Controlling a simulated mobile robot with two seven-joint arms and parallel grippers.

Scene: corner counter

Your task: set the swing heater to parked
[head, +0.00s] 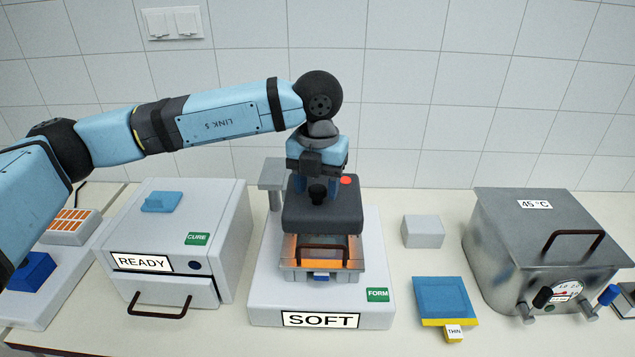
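The swing heater (335,218) is a dark grey block on the FORM machine (262,300). It sits over a metal frame (288,272) that glows orange under it. A grey post (274,198) stands at the heater's back left. A black knob (317,197) and a red light (345,181) are on its top. My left gripper (318,188) points down at the knob from above. Its blue fingers look apart, one on each side of the knob; I cannot tell whether they touch it. My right gripper is not in view.
Left of the machine is the CURE box (219,215) with a READY sign and a handled drawer. To the right are a grey block (423,231), a blue pad (441,297) tagged THIN and a metal 45 °C box (520,245). The tiled wall is behind.

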